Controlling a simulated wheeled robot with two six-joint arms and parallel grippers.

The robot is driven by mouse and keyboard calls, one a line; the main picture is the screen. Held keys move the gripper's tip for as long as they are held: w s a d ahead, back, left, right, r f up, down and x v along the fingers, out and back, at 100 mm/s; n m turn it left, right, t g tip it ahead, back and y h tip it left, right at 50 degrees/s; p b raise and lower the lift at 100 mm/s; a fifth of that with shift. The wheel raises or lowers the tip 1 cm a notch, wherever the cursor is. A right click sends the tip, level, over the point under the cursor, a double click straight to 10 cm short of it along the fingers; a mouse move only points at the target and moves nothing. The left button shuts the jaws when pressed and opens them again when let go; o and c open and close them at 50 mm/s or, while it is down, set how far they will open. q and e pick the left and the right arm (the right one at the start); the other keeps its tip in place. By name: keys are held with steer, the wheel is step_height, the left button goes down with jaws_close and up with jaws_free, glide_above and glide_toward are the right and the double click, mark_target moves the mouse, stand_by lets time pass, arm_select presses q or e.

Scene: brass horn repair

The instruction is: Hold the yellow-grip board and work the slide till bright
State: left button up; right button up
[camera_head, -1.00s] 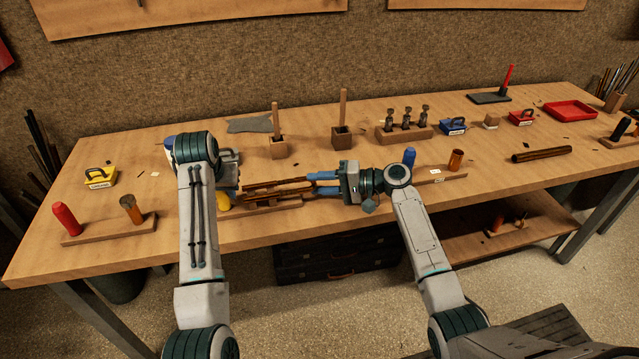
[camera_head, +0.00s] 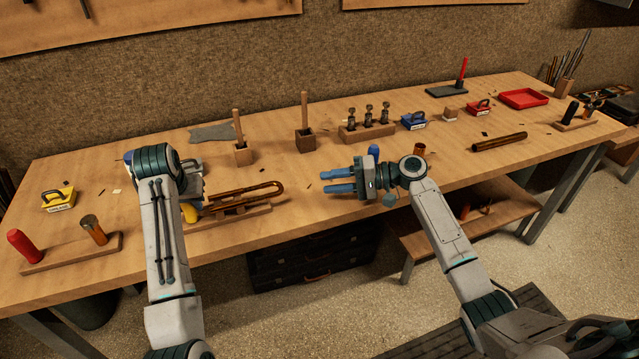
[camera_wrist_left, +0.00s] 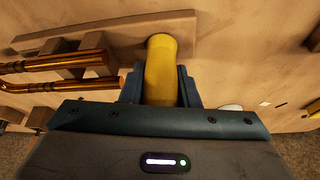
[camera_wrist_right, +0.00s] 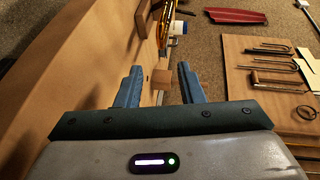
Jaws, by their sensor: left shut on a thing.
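The yellow grip (camera_head: 190,213) stands at the left end of a low wooden board (camera_head: 243,217) near the bench's front edge; it also shows in the left wrist view (camera_wrist_left: 161,70). My left gripper (camera_wrist_left: 161,92) is shut on this grip. The slide (camera_head: 262,190), a U-shaped brown-copper tube, lies along the board with its curved end to the right; its tubes show in the left wrist view (camera_wrist_left: 62,76). My right gripper (camera_head: 324,181) is open and empty, right of the slide's curved end and apart from it, fingers pointing left.
A board with a red grip (camera_head: 24,246) lies at the left. Yellow (camera_head: 58,200), blue (camera_head: 413,121) and red (camera_head: 479,107) handled blocks, wooden holders (camera_head: 305,140), a red tray (camera_head: 524,98) and a dark rod (camera_head: 499,142) are spread over the bench. A lower shelf (camera_head: 455,232) juts out.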

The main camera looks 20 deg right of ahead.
mark_target(280, 187)
steer(key=shift+d, duration=0.1)
stand_by(0.4)
steer(key=shift+x, duration=1)
steer(key=x, duration=1.1)
steer(key=shift+a+f, duration=0.1)
steer(key=shift+a, duration=0.25)
jaws_close()
